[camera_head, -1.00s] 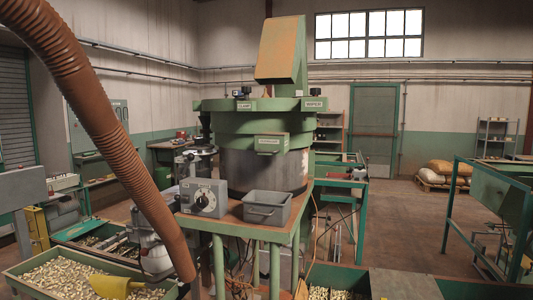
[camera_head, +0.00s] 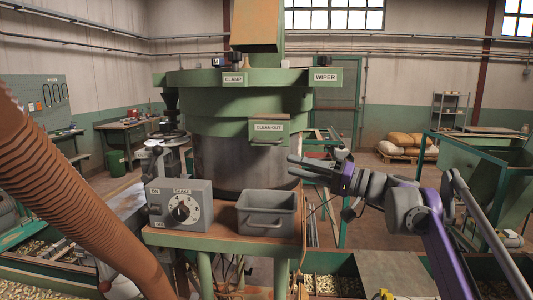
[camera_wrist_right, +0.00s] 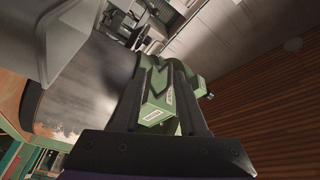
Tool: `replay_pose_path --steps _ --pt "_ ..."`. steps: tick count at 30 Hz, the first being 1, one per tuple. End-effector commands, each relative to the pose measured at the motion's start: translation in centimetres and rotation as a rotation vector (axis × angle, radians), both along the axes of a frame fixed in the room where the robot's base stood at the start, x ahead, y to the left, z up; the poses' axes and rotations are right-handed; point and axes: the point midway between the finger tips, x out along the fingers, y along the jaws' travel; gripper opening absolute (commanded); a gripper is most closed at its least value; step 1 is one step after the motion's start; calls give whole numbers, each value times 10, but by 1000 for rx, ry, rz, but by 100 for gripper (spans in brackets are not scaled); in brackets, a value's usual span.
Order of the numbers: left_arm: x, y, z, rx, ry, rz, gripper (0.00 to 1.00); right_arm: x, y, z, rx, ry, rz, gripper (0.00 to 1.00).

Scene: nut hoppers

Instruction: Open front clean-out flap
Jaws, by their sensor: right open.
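The clean-out flap (camera_head: 268,130) is a green box-like front with a white CLEAN-OUT label and a small handle bar below. It sits on the front of the green hopper drum (camera_head: 205,130) and looks shut. My right gripper (camera_head: 291,166) is open and empty, below and right of the flap, apart from it, in front of the drum's grey lower part. In the right wrist view its two dark fingers (camera_wrist_right: 162,75) frame a green labelled box (camera_wrist_right: 156,106), probably the flap; whether its label reads CLEAN-OUT is too small to tell. My left gripper is out of view.
A grey bin (camera_head: 267,214) stands on the table (camera_head: 220,240) below the flap. A control box (camera_head: 180,205) with a dial stands left of it. A ribbed brown hose (camera_head: 75,190) crosses the left foreground. CLAMP (camera_head: 233,79) and WIPER (camera_head: 325,76) labels sit on the upper rim.

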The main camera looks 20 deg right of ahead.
Motion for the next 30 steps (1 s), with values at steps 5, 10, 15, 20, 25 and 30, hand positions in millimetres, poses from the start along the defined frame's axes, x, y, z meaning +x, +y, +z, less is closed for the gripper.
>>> replay_pose_path --steps 5,10,15,20,25,30 --pt "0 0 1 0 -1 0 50 7 -17 23 49 -69 -18 42" --pt "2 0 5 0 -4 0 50 20 -2 30 52 -74 -15 42" --pt "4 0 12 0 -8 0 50 42 23 37 52 -73 -14 42" --pt "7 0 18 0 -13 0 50 60 44 43 52 -73 -16 42" --pt "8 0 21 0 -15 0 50 71 56 46 51 -73 -17 42" --pt "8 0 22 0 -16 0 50 75 60 46 50 -72 -19 42"
